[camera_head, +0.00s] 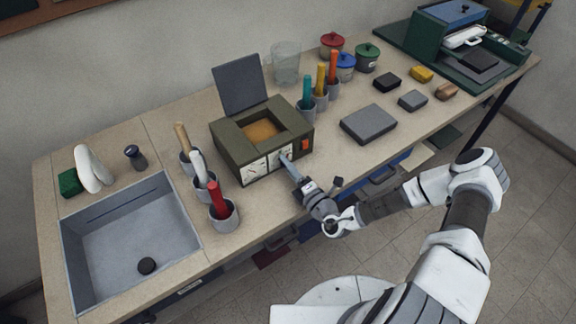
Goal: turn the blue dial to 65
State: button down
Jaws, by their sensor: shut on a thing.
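The olive-green box (228,138) stands on the counter with its grey lid raised and an orange-brown well inside. Its front has two white dial faces; the left one (254,169) is unobstructed. The blue dial (281,155) is at the right white face, mostly hidden by my gripper. My gripper (287,163) reaches in from the front right and is shut on the blue dial. The dial's marks and pointer are too small and covered to read.
A red-orange switch (305,145) sits right of the dial. Cups with coloured handles stand on both sides of the box, such as the red-handled one (222,214). A sink (130,245) is at left. A grey block (368,124) lies at right.

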jog(key=c, duration=0.5)
grip_release()
